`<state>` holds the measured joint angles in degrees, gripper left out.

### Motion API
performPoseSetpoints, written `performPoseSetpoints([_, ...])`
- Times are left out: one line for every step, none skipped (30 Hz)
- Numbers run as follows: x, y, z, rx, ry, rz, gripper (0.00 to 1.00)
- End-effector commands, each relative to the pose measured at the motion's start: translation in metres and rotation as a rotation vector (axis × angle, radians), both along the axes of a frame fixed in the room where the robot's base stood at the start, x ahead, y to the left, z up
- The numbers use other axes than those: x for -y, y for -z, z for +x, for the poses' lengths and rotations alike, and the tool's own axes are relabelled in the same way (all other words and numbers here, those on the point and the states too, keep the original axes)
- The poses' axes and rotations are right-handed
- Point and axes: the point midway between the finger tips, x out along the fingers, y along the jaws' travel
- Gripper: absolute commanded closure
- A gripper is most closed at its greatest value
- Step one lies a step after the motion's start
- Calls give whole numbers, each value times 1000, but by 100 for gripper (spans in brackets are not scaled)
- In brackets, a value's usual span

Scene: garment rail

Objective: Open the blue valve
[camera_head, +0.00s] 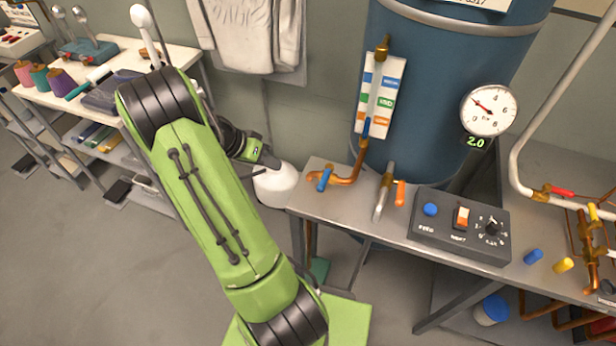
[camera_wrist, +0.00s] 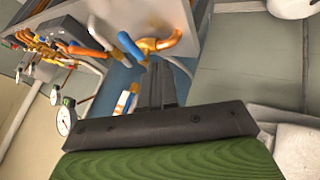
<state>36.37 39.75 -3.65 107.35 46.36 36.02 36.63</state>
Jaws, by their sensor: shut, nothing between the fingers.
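A blue valve handle (camera_head: 325,178) stands on a copper pipe at the left end of the metal bench. In the wrist view the blue handle (camera_wrist: 130,45) is just beyond and to the left of my fingertips, beside the bent copper pipe (camera_wrist: 160,43). It appears apart from the fingers, though the depth gap is hard to tell. My gripper (camera_wrist: 161,66) has its two dark fingers together with nothing between them. In the head view my arm reaches behind its green link toward the bench's left end, and the fingertips cannot be made out.
An orange handle (camera_head: 400,193) and a control box (camera_head: 458,226) with a blue button share the bench (camera_head: 345,208). A blue tank (camera_head: 440,90) with a gauge (camera_head: 489,109) stands behind. More piping and coloured handles are at right. A shelf (camera_head: 118,58) stands left.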

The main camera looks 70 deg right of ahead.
Motion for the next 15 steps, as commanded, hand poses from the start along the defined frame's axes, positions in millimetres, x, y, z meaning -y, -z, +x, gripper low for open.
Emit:
performPoseSetpoints([0,0,0,0,2,-2,100])
performPoseSetpoints([0,0,0,0,0,-1,100])
performPoseSetpoints([0,0,0,0,0,-1,100])
performPoseSetpoints([0,0,0,0,0,-1,100])
performPoseSetpoints([0,-1,0,1,-1,0,100])
performPoseSetpoints([0,-1,0,1,-1,0,100])
performPoseSetpoints([0,0,0,0,-2,1,100])
performPoseSetpoints([0,0,0,0,-2,1,100])
performPoseSetpoints([1,2,-1,-1,-2,2,100])
performPoseSetpoints([1,3,-2,-1,-2,2,100])
performPoseSetpoints([2,6,-4,-2,-1,3,100])
performPoseSetpoints([4,11,-8,-2,0,3,100])
performPoseSetpoints([6,15,-11,-2,0,3,100])
performPoseSetpoints([8,20,-14,-3,0,6,100])
performPoseSetpoints([11,27,-19,-3,0,6,100])
